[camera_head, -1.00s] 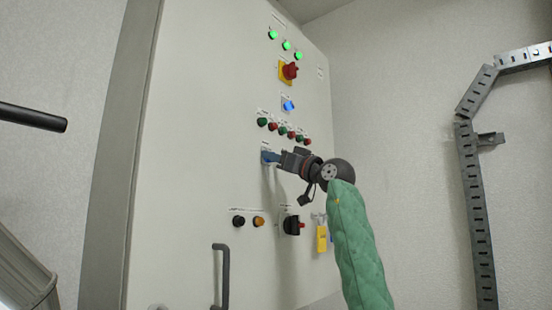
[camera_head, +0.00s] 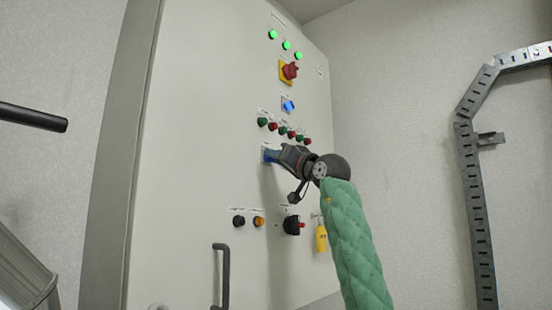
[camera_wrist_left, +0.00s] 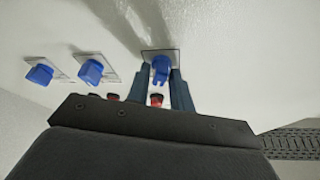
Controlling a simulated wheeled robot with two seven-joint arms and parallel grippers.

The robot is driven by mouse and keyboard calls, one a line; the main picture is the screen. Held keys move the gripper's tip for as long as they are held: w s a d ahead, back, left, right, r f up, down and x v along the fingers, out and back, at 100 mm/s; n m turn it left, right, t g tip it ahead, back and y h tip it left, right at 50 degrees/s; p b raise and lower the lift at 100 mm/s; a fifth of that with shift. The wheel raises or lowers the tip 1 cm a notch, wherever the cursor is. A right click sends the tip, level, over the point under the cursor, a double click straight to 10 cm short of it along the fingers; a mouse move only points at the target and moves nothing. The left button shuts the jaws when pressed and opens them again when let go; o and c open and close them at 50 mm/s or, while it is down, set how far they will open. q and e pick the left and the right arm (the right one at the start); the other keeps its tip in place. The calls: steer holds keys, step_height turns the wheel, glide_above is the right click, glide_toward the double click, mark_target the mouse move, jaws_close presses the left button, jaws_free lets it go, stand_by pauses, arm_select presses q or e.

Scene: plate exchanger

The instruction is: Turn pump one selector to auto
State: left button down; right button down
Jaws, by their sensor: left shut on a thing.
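The cabinet panel (camera_head: 205,130) carries a row of blue selectors, best seen in the left wrist view. My left gripper (camera_head: 268,156) is at the panel just below the row of red and green buttons. In the left wrist view its fingers (camera_wrist_left: 162,82) are shut on the blue knob of one selector (camera_wrist_left: 160,66), one finger on each side. Two more blue selectors (camera_wrist_left: 90,70) and (camera_wrist_left: 39,73) sit beside it, untouched. In the head view the gripper and wrist hide most of the selector row. The labels are too small to read. My right gripper is not in view.
Red and green buttons (camera_head: 283,130), a blue selector (camera_head: 288,105) and a red-yellow main switch (camera_head: 289,71) lie above. Below are a black-red switch (camera_head: 293,225), a yellow tag (camera_head: 321,238) and a door handle (camera_head: 221,275). A metal cable tray (camera_head: 475,200) runs at right.

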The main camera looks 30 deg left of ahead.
arm_select(q)
steer(key=m+t+h, duration=0.1)
steer(key=m, duration=0.2)
steer(key=m+t, duration=0.1)
steer(key=m, duration=0.2)
steer(key=shift+t+h+p, duration=0.3)
steer(key=shift+h+p, duration=0.1)
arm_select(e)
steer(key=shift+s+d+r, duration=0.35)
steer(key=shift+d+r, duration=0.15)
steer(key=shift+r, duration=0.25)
arm_select(q)
steer(key=shift+m, duration=0.4)
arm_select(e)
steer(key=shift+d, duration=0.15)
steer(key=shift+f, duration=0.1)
arm_select(q)
steer(key=c, duration=1.4)
jaws_free()
steer(key=shift+c, duration=0.2)
